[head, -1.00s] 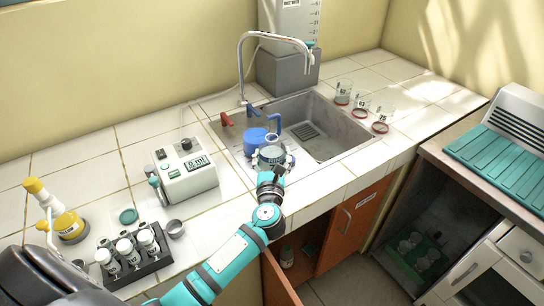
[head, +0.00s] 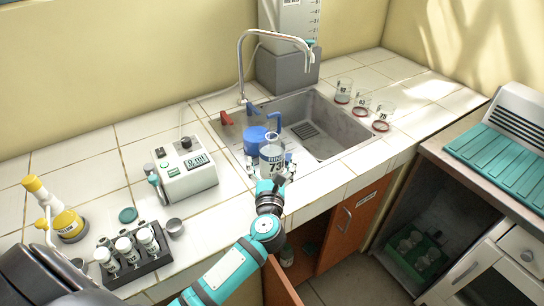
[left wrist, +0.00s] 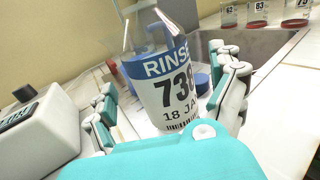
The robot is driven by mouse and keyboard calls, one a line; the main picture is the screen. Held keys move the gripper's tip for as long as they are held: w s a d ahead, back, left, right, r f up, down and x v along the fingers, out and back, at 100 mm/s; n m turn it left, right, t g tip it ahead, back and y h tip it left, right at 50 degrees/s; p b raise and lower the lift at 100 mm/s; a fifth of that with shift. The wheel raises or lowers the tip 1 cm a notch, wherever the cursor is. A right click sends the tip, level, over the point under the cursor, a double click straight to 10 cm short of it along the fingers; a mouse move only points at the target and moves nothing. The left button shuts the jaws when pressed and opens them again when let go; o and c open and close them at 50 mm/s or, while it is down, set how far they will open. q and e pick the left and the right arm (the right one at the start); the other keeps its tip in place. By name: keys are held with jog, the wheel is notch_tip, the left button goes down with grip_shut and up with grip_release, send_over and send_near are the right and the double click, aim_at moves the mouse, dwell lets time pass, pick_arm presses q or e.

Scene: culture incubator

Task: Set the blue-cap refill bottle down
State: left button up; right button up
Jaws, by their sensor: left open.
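A clear bottle (head: 272,160) with a blue-banded RINSE label stands upright at the front left of the sink; its base is hidden behind my left gripper. In the left wrist view the same bottle (left wrist: 165,85) is between the fingers, and its top looks clear. My left gripper (head: 271,172) is open, with one finger on each side of the bottle. Whether a finger touches it I cannot tell. A blue cylinder (head: 255,140) stands just behind the bottle, partly covered by it. My right gripper is not in view.
The sink (head: 340,135) lies right of the bottle, with a tall tap above. A white pump box (head: 186,175) stands to the left. A rack of vials (head: 130,255) is at front left. A cabinet door (head: 280,285) hangs open below.

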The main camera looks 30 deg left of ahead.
pick_arm(q)
jog(key=b+v, duration=0.1)
jog(key=v, duration=0.7)
jog(key=shift+s+d, duration=0.15)
jog(key=shift+s, duration=0.1)
